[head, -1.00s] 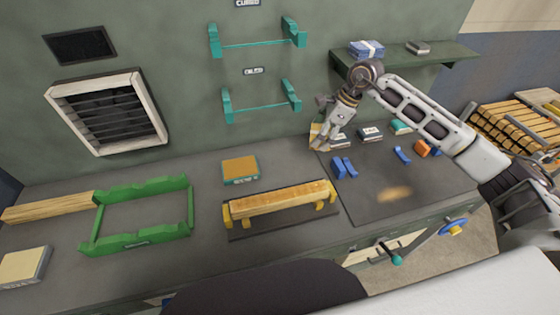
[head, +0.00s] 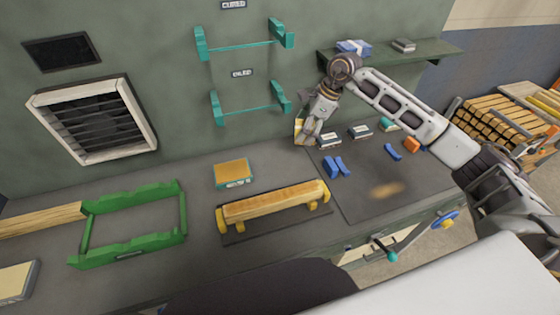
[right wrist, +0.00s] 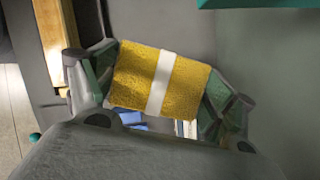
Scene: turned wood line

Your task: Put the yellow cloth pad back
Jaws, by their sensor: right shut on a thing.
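The yellow cloth pad (right wrist: 135,80) has a white band across it and sits between the green-padded fingers of my right gripper (right wrist: 160,92) in the right wrist view. In the head view my right gripper (head: 305,138) is shut on it at the back of the bench, near the wall. Only a sliver of the pad (head: 299,128) shows there, partly hidden by the fingers. The pad looks held just above the bench top, left of the small labelled boxes. My left gripper is not in view.
Small labelled boxes (head: 330,141) stand close on the right, behind blue blocks (head: 331,167) on a dark mat (head: 360,190). A yellow cradle holding a wood piece (head: 275,203), an orange-topped block (head: 232,173) and a green frame (head: 130,250) lie left. Teal wall racks (head: 250,109) hang above.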

